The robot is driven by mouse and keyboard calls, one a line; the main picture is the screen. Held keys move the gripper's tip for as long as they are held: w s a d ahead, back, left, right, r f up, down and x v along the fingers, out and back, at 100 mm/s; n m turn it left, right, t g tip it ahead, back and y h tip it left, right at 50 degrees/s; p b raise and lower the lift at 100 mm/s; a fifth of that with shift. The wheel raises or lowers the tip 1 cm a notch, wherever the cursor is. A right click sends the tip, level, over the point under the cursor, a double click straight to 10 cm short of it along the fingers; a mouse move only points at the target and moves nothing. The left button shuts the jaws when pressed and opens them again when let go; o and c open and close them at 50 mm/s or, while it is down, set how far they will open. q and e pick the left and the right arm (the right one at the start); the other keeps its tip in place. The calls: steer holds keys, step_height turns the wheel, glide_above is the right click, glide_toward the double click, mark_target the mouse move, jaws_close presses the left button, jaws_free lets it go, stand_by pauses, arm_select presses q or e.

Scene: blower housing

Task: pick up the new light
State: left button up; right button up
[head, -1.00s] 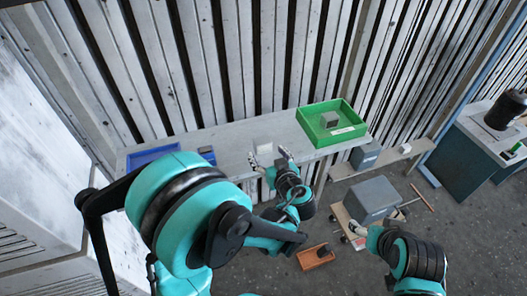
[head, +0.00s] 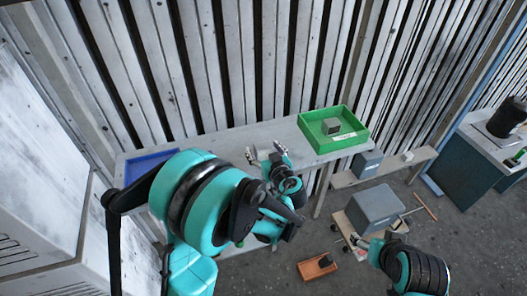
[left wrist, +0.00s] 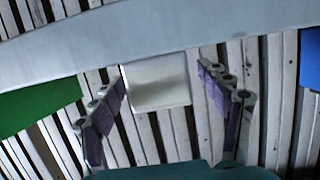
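A pale, whitish block (left wrist: 158,82) shows between the fingers of my left gripper in the left wrist view. It seems close to the left-hand finger, with a gap at the right-hand one. I cannot tell if it touches either finger. My left gripper (head: 265,152) is open over the front of the workbench; its fingers also show in the left wrist view (left wrist: 165,85). In the head view I cannot make out the block clearly behind the gripper. A grey block (head: 331,126) sits in the green tray (head: 352,142). No label identifies which one is the new light. My right gripper (head: 377,238) is low at the right, away from the bench.
The workbench (head: 236,143) runs along a slatted wall. A blue tray (head: 150,163) is at its left end, partly behind my left arm. A grey box (head: 376,209) on a low board and an orange tray (head: 318,267) are on the floor. A cabinet (head: 465,165) stands at right.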

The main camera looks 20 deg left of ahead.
arm_select(q)
steer(key=c, duration=1.2)
